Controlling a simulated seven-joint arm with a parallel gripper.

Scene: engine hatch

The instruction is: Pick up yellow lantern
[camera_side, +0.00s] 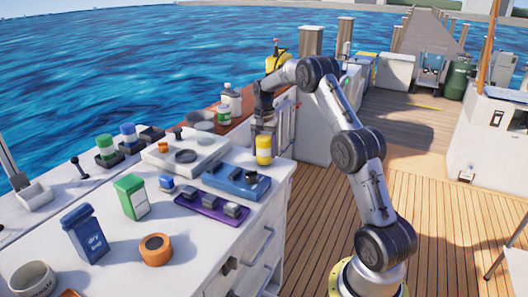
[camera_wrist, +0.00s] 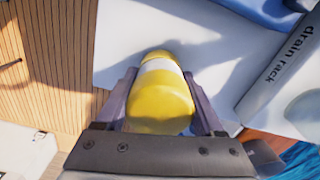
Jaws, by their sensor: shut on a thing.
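The yellow lantern (camera_side: 264,151) is a small upright cylinder with a pale band, near the right edge of the white counter in the side view. My gripper (camera_side: 263,136) points down over it and is shut on it. In the wrist view the lantern (camera_wrist: 160,100) sits between the two dark fingers of my gripper (camera_wrist: 160,78), one on each side. I cannot tell whether its base touches the counter or is slightly above it.
The white counter (camera_side: 128,268) holds a blue tray (camera_side: 236,182), a purple tray (camera_side: 211,207), a green box (camera_side: 131,196), a blue box (camera_side: 85,233) and an orange round container (camera_side: 156,249). Bottles (camera_side: 231,99) stand behind. Open wooden deck (camera_side: 300,225) lies to the right.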

